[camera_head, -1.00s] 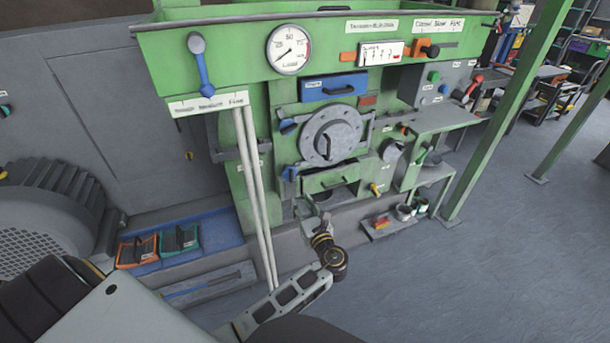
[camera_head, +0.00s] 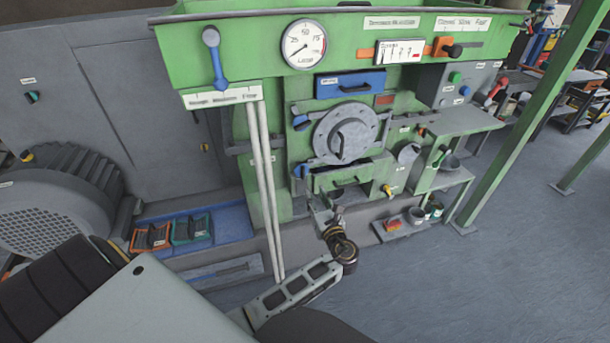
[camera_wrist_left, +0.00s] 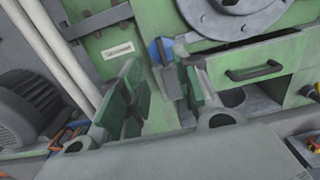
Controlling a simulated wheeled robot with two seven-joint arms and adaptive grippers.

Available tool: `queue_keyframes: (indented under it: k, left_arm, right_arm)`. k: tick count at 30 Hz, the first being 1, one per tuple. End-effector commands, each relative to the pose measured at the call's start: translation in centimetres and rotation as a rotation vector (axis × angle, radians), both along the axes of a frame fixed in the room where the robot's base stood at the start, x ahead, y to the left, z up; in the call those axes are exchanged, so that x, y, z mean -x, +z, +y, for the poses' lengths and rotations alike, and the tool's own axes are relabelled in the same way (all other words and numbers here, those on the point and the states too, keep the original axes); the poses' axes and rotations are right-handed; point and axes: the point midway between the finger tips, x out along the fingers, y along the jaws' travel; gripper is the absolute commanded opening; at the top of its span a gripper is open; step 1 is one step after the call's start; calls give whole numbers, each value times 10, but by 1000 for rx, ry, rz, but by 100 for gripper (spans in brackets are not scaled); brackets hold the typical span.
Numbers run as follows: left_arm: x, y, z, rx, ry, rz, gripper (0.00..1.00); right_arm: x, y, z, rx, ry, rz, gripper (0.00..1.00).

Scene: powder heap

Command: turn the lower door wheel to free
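The round grey door (camera_head: 361,120) is on the front of the green machine and has a dark curved handle. The lower door wheel (camera_head: 301,171) is a small blue part at the door's lower left. It also shows in the left wrist view (camera_wrist_left: 158,50), just beyond the fingers, partly hidden by grey metal. A similar blue part (camera_head: 300,121) sits at the door's upper left. My left gripper (camera_head: 325,211) is below and slightly right of the lower wheel. In the left wrist view its green-padded fingers (camera_wrist_left: 160,95) are apart with nothing between them. My right gripper is out of view.
A green drawer with a dark handle (camera_wrist_left: 253,71) is right of the fingers. Two pale vertical rods (camera_head: 267,190) stand left of the door. A low shelf (camera_head: 405,229) holds small pots at right. A green post (camera_head: 520,125) stands farther right, with open floor nearby.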

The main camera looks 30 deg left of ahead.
Motion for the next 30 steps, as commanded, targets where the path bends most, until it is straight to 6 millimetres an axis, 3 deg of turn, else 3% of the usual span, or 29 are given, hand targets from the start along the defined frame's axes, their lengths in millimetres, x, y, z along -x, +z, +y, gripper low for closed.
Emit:
queue_keyframes:
  k: [21, 30]
  left_arm:
    - [-60, 0, 70, -1, -1, -1, 32]
    - [-78, 0, 91, 1, -1, -1, 32]
  right_arm:
    - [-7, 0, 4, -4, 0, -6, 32]
    - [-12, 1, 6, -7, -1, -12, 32]
